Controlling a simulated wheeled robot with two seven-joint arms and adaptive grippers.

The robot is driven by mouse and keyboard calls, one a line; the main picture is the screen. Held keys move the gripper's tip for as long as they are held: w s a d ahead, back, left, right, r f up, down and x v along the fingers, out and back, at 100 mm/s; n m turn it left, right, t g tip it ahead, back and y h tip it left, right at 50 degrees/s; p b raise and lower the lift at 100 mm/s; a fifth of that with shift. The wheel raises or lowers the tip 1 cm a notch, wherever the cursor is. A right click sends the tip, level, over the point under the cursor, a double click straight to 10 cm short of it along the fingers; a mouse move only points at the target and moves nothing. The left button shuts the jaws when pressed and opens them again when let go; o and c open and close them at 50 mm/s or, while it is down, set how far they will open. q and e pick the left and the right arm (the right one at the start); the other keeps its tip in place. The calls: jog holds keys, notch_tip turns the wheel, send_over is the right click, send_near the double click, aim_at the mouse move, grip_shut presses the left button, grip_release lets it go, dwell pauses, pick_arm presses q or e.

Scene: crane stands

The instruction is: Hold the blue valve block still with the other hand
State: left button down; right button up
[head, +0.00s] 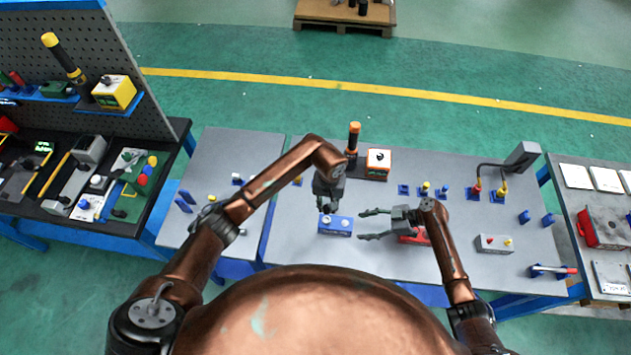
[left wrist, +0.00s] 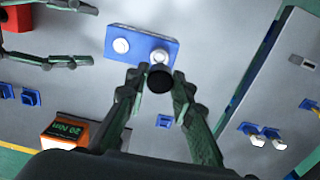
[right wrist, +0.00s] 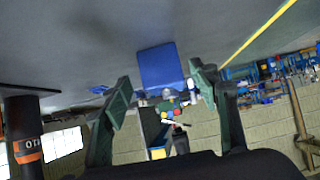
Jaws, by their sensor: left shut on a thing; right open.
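The blue valve block (head: 338,222) lies on the grey table, with two pale round fittings on top. In the left wrist view the block (left wrist: 118,42) is just beyond my left fingertips. My left gripper (head: 326,207) is over the block's left end, shut on a black round-ended piece (left wrist: 160,79); whether this piece touches the block, I cannot tell. My right gripper (head: 364,224) is open, right of the block, with its fingers pointing at it. In the right wrist view the block (right wrist: 160,68) shows between the spread fingers (right wrist: 162,90), apart from them.
A red block (head: 414,237) sits beneath my right gripper. Behind stand an orange-topped black tool (head: 353,138) and an orange-and-white box (head: 378,163). The table in front of the blue block is mostly clear.

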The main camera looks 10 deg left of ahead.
aim_at(352, 227)
jog(key=shift+x, duration=2.8)
jog(key=shift+c, duration=0.6)
jog(key=c, duration=1.1)
